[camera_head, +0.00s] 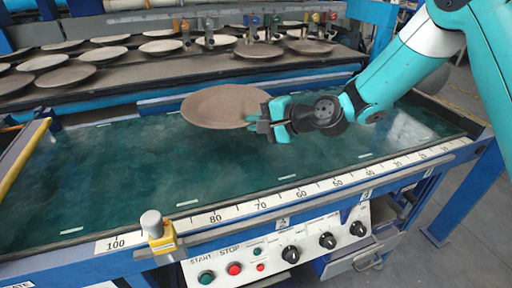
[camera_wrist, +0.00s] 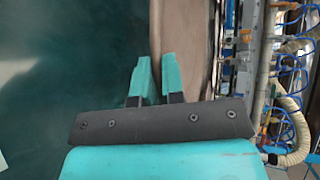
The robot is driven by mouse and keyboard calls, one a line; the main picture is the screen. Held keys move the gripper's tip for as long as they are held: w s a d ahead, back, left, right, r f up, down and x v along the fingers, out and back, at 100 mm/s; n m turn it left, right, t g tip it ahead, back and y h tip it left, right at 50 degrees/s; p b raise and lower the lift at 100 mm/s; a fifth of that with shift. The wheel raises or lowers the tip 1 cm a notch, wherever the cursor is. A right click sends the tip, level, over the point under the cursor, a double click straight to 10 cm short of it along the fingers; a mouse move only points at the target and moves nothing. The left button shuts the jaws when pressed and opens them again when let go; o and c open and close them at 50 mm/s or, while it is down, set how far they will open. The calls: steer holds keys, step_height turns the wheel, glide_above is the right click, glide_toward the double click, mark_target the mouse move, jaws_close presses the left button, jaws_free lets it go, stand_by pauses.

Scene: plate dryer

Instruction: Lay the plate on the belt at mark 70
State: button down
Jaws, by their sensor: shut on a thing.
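The plate (camera_head: 222,106) is round and brown. In the head view it is held by its right edge in my gripper (camera_head: 262,124), roughly level above the green belt (camera_head: 130,175). The wrist view shows my gripper (camera_wrist: 158,72) shut on the rim of the plate (camera_wrist: 187,45). The belt (camera_wrist: 60,90) lies below and to the left there. A ruler (camera_head: 262,205) with numbers runs along the belt's front edge. Mark 70 (camera_head: 261,206) is near its middle, right of 80. The plate's height above the belt is hard to judge.
Several brown plates (camera_head: 66,77) lie on a dark rack behind the belt. A yellow block with a grey knob (camera_head: 157,232) sits on the ruler between 100 and 90. A control panel (camera_head: 285,250) is below the front edge. The belt surface in view is clear.

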mark_target(255, 157)
steer(key=shift+w+f+b, duration=0.1)
steer(key=shift+f+b, duration=0.2)
steer(key=shift+f, duration=3.25)
